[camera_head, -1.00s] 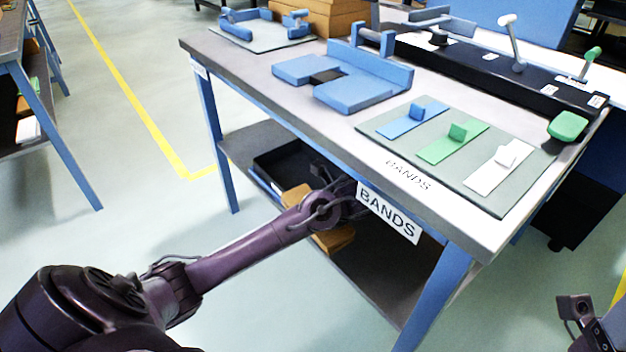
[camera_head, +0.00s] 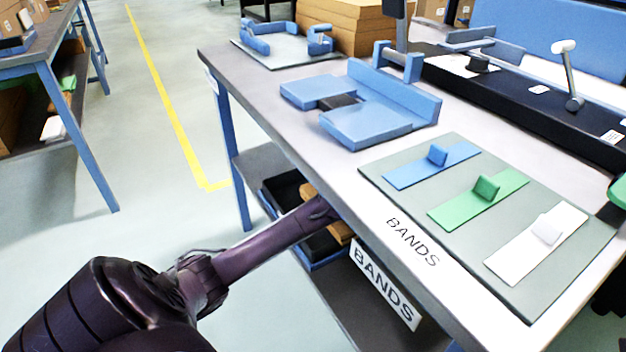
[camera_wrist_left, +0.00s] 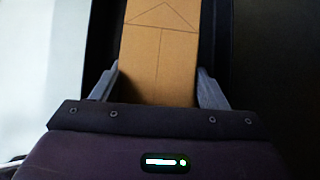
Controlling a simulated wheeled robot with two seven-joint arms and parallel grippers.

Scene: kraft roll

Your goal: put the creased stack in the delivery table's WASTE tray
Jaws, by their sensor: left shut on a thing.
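The creased stack (camera_wrist_left: 160,55) is a brown kraft piece with thin dark lines forming a triangle and a stem. In the left wrist view it lies between the fingers of my left gripper (camera_wrist_left: 158,82), which is shut on it. In the head view my left arm reaches under the BANDS table top, and the gripper itself is hidden there. Brown kraft (camera_head: 340,231) shows beside the arm, over or in a dark tray on the lower shelf; I cannot tell which. No label WASTE is readable. My right gripper is out of view.
The BANDS table (camera_head: 290,105) has its top edge and legs close around my left arm. On it are a blue fixture (camera_head: 365,120) and a grey mat (camera_head: 400,205) with blue, green and white strips. Another table (camera_head: 30,62) stands at left. Open floor lies between the tables.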

